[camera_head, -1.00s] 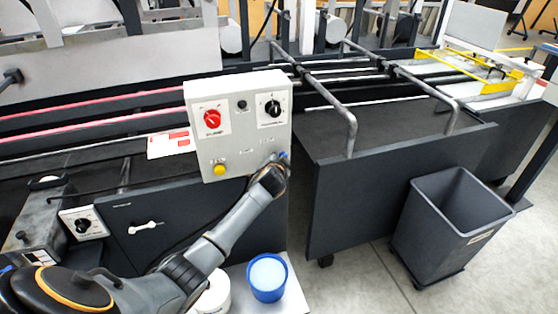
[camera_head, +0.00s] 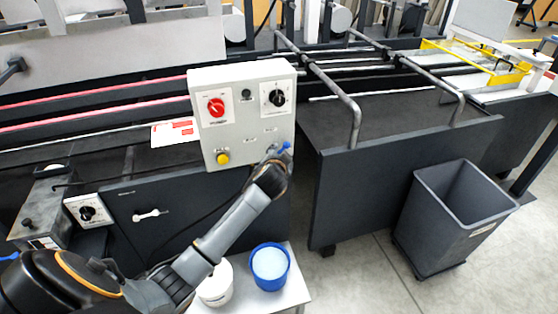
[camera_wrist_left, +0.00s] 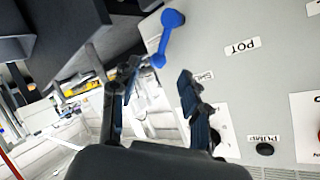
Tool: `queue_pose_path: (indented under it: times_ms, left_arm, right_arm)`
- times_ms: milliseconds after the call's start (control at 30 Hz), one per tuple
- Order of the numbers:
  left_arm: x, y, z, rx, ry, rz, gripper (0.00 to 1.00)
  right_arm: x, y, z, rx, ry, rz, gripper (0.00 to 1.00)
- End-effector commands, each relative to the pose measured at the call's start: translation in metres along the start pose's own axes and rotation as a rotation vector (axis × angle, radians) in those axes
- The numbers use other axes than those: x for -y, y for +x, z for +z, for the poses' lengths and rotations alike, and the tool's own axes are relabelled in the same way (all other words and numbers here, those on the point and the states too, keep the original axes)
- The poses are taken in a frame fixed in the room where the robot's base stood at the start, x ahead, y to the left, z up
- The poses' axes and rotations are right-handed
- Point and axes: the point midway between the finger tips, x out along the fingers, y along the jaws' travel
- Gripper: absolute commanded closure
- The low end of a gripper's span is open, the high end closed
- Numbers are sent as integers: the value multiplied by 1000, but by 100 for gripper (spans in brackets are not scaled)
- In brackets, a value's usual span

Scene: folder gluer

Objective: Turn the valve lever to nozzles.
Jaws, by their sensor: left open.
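The blue valve lever (camera_head: 286,147) is at the lower right corner of the grey control box (camera_head: 214,140), mostly hidden behind my gripper in the head view. In the left wrist view the whole lever (camera_wrist_left: 166,38) shows, a short blue bar with rounded ends, close to the box face. A label reading POT (camera_wrist_left: 242,46) is beside it, upside down. My left gripper (camera_head: 274,160) is just below the box's lower right corner. In the wrist view its fingers (camera_wrist_left: 160,78) are apart and empty, with the lever just beyond the tips, not between them. My right gripper is not in view.
The box also has a red knob (camera_head: 216,107), a black knob (camera_head: 277,97) and a yellow button (camera_head: 223,158). Below are a blue bucket (camera_head: 270,267) and a white tub (camera_head: 216,286). A grey bin (camera_head: 440,222) stands on the floor at right.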

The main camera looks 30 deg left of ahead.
Motion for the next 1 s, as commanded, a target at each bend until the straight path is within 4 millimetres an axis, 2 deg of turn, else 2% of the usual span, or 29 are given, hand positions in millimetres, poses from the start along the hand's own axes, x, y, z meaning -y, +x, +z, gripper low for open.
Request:
queue_pose_path:
  times_ms: [200, 400, 1000]
  left_arm:
    - [-1, -36, 0, 0, 0, 1, 54]
    - [-1, -52, 0, 0, 1, 0, 54]
    - [-1, -54, 0, 1, 1, 1, 54]
  right_arm:
    - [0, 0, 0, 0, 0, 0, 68]
    - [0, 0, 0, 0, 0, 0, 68]
    - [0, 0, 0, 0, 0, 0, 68]
